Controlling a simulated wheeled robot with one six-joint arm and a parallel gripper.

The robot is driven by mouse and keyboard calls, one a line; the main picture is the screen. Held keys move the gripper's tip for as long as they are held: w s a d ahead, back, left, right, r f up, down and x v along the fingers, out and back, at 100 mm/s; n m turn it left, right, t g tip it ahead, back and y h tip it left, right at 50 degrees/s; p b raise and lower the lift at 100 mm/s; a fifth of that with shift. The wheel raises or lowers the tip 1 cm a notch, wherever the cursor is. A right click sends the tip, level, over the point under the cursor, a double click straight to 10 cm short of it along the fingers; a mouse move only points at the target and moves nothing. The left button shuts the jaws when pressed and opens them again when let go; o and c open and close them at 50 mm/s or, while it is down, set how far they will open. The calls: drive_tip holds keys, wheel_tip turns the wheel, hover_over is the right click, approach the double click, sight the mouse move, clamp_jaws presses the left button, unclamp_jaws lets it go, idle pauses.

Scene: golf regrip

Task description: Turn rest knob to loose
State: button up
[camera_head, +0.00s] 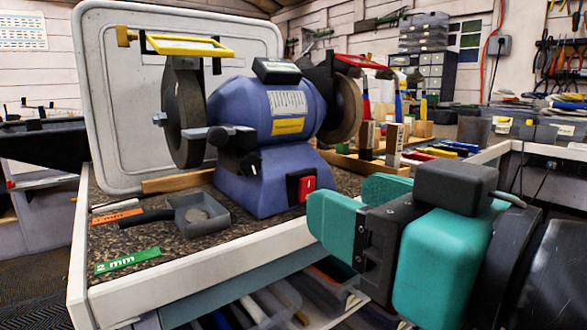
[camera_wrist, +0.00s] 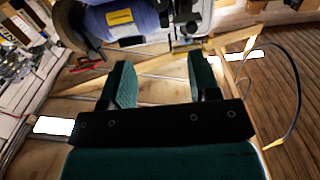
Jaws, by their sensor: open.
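A blue bench grinder (camera_head: 265,110) stands on the speckled bench top in the head view, and part of it shows at the top of the wrist view (camera_wrist: 125,18). Beside its left wheel (camera_head: 183,112) is a grey rest with a dark knob (camera_head: 218,139); a second dark knob-like part (camera_head: 250,164) sits just below it. I cannot tell the knob's setting. My gripper (camera_head: 348,203) has teal fingers, open and empty, at the bench's front right, apart from the grinder and the knobs. Its spread fingers also show in the wrist view (camera_wrist: 157,72).
A red switch (camera_head: 302,187) is on the grinder's front. A grey tray (camera_head: 195,214), an orange label (camera_head: 118,216) and a green "2 mm" label (camera_head: 128,260) lie at the left. A pale panel (camera_head: 120,90) stands behind. Bottles and small boxes stand right of the grinder.

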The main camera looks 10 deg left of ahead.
sight(253, 162)
drive_tip(key=p+x, duration=1.4)
drive_tip(key=x, duration=0.1)
drive_tip(key=shift+w+a+r, duration=0.1)
drive_tip(key=shift+w+a, duration=0.1)
drive_tip(key=shift+w, duration=0.05)
drive_tip(key=shift+w+a+p, duration=0.45)
drive_tip(key=shift+a, duration=0.05)
